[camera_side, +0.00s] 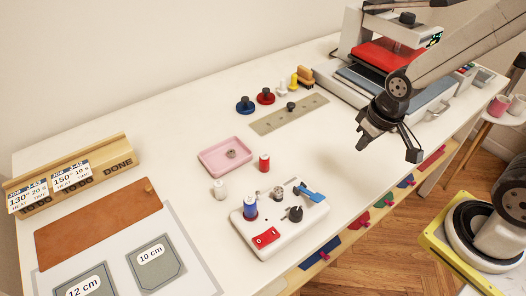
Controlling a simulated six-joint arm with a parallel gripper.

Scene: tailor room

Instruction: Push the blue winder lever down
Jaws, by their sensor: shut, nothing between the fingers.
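The blue winder lever (308,192) sits on the right back part of the white winder (262,256), which stands near the table's front edge. Its exact tilt is too small to tell. The winder also carries a blue thread spool (250,207), a metal bobbin (279,194), a black knob (295,214) and a red switch (266,237). My gripper (412,150) is in the air, above and to the right of the lever and well apart from it. It is shut and empty, with its fingers pointing down.
A pink tray (212,165) with a bobbin, a red spool (264,163) and a white spool (220,190) stand behind the winder. A heat press (385,70) is at the back right. A brown leather piece (100,228) lies at left.

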